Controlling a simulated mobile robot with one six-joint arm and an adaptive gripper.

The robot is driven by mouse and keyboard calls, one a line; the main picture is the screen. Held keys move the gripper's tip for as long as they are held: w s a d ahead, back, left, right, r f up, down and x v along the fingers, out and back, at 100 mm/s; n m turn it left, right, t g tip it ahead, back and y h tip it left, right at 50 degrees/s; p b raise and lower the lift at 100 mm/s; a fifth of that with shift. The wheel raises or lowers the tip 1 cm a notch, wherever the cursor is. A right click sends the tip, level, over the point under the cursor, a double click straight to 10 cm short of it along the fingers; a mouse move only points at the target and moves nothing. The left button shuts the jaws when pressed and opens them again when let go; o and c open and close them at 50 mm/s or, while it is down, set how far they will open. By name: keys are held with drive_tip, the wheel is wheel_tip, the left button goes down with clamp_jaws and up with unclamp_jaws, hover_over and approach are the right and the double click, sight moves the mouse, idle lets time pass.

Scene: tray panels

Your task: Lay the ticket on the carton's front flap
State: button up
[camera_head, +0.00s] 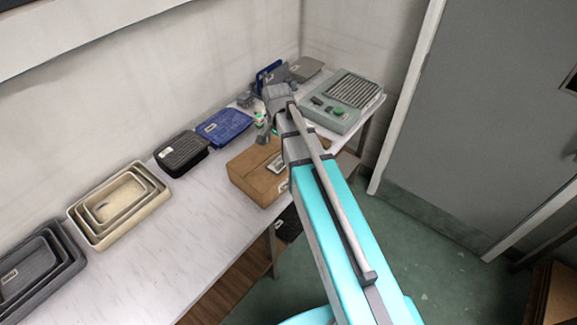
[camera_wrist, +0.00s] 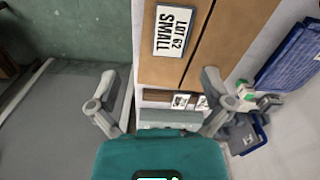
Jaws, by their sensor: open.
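The brown carton (camera_head: 252,178) stands on the white table, partly hidden by my arm in the head view. Its top fills the upper middle of the wrist view (camera_wrist: 158,68), with a dark seam between two flaps. The ticket (camera_wrist: 174,31), white with a dark border and reading "LOT 62 SMALL", lies flat on the flap on the floor side, clear of the seam. It also shows on the carton top in the head view. My gripper (camera_wrist: 158,82) is open and empty, with its fingers spread apart and the ticket beyond them.
A blue tray (camera_head: 224,127), a black tray (camera_head: 182,153) and cream nested trays (camera_head: 77,222) line the wall. A grey-green device (camera_head: 343,97) stands at the table's far end. Small green-and-white items (camera_wrist: 245,95) are beside the carton. The table's front left is clear.

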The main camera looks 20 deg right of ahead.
drive_tip(key=s+n, duration=0.9)
drive_tip(key=s, duration=0.4)
drive_tip(key=shift+d, duration=0.15)
idle(0.6)
